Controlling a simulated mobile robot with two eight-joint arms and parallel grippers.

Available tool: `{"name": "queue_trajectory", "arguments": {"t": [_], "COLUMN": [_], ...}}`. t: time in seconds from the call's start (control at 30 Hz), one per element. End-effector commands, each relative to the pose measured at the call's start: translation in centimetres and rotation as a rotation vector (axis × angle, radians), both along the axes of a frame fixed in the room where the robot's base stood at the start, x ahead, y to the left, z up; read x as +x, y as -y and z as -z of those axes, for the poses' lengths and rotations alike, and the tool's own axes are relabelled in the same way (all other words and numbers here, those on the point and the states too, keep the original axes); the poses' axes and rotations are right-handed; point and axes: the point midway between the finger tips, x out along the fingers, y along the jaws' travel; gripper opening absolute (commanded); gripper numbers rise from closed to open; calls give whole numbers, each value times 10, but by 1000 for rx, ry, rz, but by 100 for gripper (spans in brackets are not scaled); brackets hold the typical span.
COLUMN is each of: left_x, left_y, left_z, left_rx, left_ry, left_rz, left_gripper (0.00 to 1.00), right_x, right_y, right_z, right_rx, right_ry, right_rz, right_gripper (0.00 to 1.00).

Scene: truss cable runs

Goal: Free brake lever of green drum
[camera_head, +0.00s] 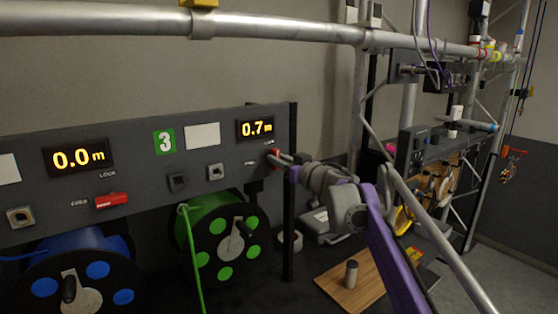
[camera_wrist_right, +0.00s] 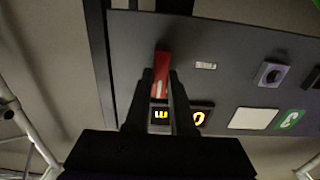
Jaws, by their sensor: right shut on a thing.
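The green drum (camera_head: 205,236) hangs below the dark panel, with green cable over its rim and a crank on its face. The panel above it bears a green 3 label (camera_head: 164,141) and a display (camera_head: 257,128) reading 0.7 m. Its red brake lever (camera_head: 272,153) is below that display, mostly hidden by my right gripper (camera_head: 282,160). In the right wrist view, the red lever (camera_wrist_right: 161,72) lies between the two dark fingers of my right gripper (camera_wrist_right: 162,82), which is shut on it. The lever's exact angle between LOCK and FREE is hard to tell. My left gripper is not in view.
A blue drum (camera_head: 85,243) sits to the left, with its own red lever (camera_head: 112,200) and a 0.0 m display (camera_head: 77,158). A metal truss tube (camera_head: 270,26) runs overhead. A wooden board (camera_head: 340,283) with a small cylinder (camera_head: 351,273) lies lower right.

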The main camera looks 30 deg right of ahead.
Motion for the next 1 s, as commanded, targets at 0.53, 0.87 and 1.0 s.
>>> {"name": "queue_trajectory", "arguments": {"t": [0.53,0.87,1.0], "left_x": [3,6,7], "left_y": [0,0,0], "left_z": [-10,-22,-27], "left_rx": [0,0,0], "left_ry": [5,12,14], "left_rz": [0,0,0], "left_gripper": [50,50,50], "right_x": [0,0,0], "right_y": [-2,-5,-6], "right_z": [-1,0,1], "right_rx": [-217,-525,-658], "right_ry": [17,42,51], "right_rz": [-1,-1,-1], "right_gripper": [0,0,0]}}
